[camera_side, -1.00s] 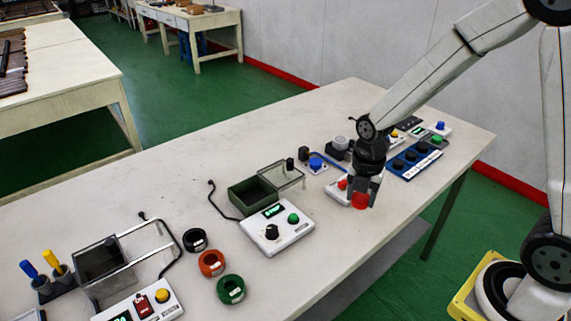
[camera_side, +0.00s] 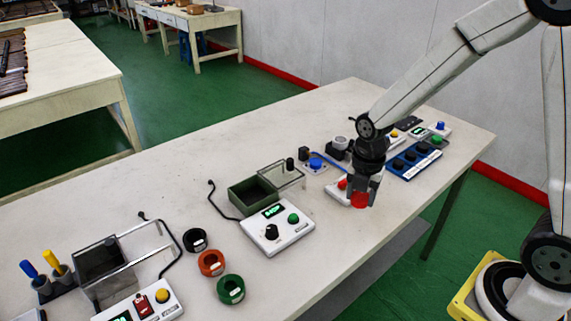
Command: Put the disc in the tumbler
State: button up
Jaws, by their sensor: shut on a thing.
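My gripper (camera_side: 361,191) points down over the right part of the table, its fingers shut on a red round piece (camera_side: 360,200), which looks like the disc. The fingers hide part of it, and I cannot tell whether it touches what is below. A white device with a red button (camera_side: 342,184) is right beside and partly behind the gripper. A small grey cup (camera_side: 341,143), possibly the tumbler, stands behind and left of the gripper, apart from it.
A dark green box (camera_side: 250,196) with a clear lid and a white control box (camera_side: 277,232) stand left of the gripper. Black, orange and green rings (camera_side: 231,289) lie further left. A blue panel (camera_side: 414,160) with dark knobs is to the right. The table's middle back is clear.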

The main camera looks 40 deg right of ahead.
jog(key=w+a, duration=0.4)
jog(key=w, duration=1.1)
send_over(253, 200)
notch_tip(253, 200, down, 4)
jog(key=shift+s+r, duration=0.1)
jog(key=shift+r, duration=0.15)
jog(key=shift+f, duration=0.1)
jog(key=shift+f, duration=4.05)
jog(key=shift+f, duration=0.35)
jog(key=o, duration=1.3)
jog(key=shift+r, duration=0.15)
